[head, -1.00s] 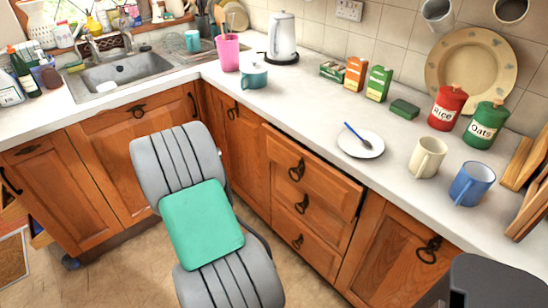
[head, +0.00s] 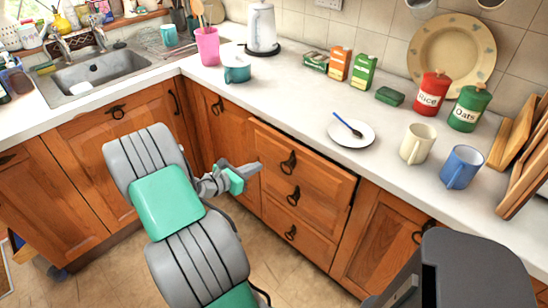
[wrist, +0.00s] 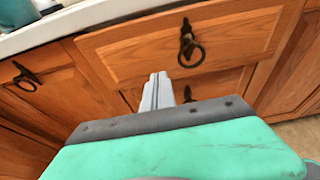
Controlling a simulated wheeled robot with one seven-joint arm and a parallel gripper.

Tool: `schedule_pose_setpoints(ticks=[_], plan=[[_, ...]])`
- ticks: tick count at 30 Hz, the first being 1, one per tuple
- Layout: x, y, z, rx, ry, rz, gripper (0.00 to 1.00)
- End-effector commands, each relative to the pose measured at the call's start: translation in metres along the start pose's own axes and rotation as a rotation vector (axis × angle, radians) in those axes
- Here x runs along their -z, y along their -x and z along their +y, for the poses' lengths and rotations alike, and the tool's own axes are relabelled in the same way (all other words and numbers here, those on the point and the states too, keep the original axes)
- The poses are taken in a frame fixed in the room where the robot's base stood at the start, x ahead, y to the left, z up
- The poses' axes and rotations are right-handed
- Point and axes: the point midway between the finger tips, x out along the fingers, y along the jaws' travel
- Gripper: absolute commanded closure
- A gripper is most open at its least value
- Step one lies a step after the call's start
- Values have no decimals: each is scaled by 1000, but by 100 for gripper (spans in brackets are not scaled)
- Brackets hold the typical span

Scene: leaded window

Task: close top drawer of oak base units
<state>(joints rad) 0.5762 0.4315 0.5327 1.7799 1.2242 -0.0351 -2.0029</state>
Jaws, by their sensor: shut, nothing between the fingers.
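The oak base units hold a stack of drawers under the counter. The top drawer (head: 312,170) has a dark ring handle (head: 288,161), and its front stands slightly proud, with a dark gap along its right edge. The wrist view shows the top drawer front (wrist: 130,47) and its ring handle (wrist: 190,48) above and ahead of my fingers. My gripper (head: 256,168) is shut and empty, near the left end of the top drawer front. In the wrist view, my gripper (wrist: 158,76) points toward the drawer; whether it touches the front cannot be told.
The white counter (head: 285,110) above carries a saucer with a spoon (head: 350,132), mugs and canisters. A sink (head: 95,85) is at the left. Open floor (head: 265,255) lies in front.

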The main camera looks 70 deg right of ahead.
Motion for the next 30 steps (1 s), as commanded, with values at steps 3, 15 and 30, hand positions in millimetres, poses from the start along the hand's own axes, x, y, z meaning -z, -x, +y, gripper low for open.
schedule_pose_setpoints(ticks=[3, 15, 30], plan=[[0, -29, -3, 8, -2, 1, 100], [-12, -90, -2, 5, -4, 0, 100], [-13, -90, 8, -16, 3, 2, 100]])
